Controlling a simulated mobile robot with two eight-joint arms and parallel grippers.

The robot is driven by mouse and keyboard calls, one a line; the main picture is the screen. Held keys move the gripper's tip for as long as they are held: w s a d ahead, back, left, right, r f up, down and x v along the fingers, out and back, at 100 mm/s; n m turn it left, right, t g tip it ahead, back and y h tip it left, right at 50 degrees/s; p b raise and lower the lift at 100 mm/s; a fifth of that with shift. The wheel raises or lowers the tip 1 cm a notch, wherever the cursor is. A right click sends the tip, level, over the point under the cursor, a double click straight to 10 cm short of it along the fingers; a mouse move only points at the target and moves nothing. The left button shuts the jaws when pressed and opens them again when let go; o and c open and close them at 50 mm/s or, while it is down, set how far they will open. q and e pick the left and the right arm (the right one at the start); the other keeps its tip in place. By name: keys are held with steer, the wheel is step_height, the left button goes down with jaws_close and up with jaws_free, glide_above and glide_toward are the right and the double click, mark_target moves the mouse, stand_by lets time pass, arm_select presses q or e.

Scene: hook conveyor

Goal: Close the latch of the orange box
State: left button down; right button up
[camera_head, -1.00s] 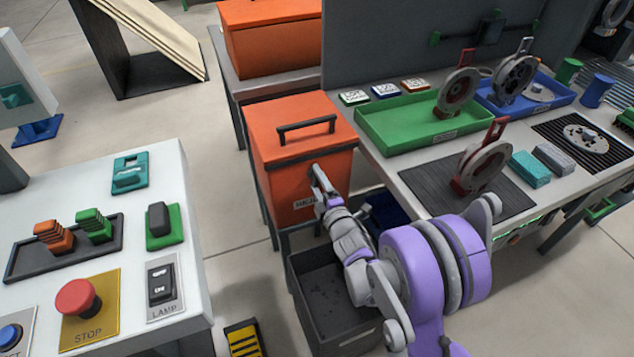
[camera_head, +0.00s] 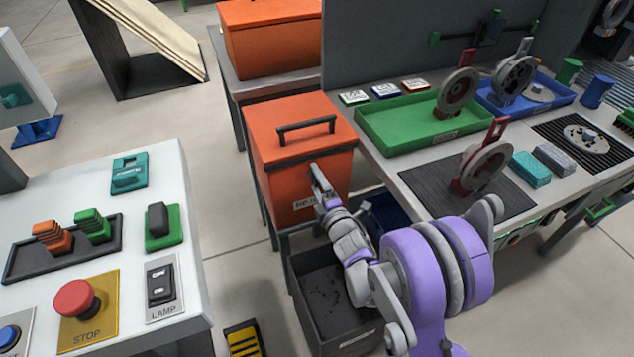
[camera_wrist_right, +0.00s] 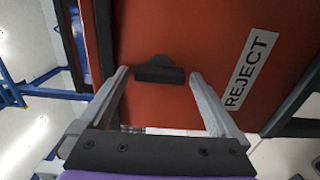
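The orange box (camera_head: 285,148) stands between the two tables with its lid down and a black handle (camera_head: 306,127) on top. Its front has a white REJECT label (camera_wrist_right: 248,70). In the right wrist view a small dark latch piece (camera_wrist_right: 158,72) shows on the orange front face. My right gripper (camera_head: 318,172) is at the front of the box; it also shows in the right wrist view (camera_wrist_right: 158,82). Its two fingers are apart, on either side of the latch piece, with nothing seen between them touching both. I cannot tell whether the latch is fastened. My left gripper is not seen.
A dark open bin (camera_head: 325,295) stands below the right arm. A grey table with a green tray (camera_head: 400,135) and a blue tray (camera_head: 545,105) is on the right. A white table with a red STOP button (camera_head: 75,297) is on the left.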

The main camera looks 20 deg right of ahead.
steer(key=s, duration=1)
steer(key=shift+s+a, duration=0.3)
steer(key=shift+s, duration=0.1)
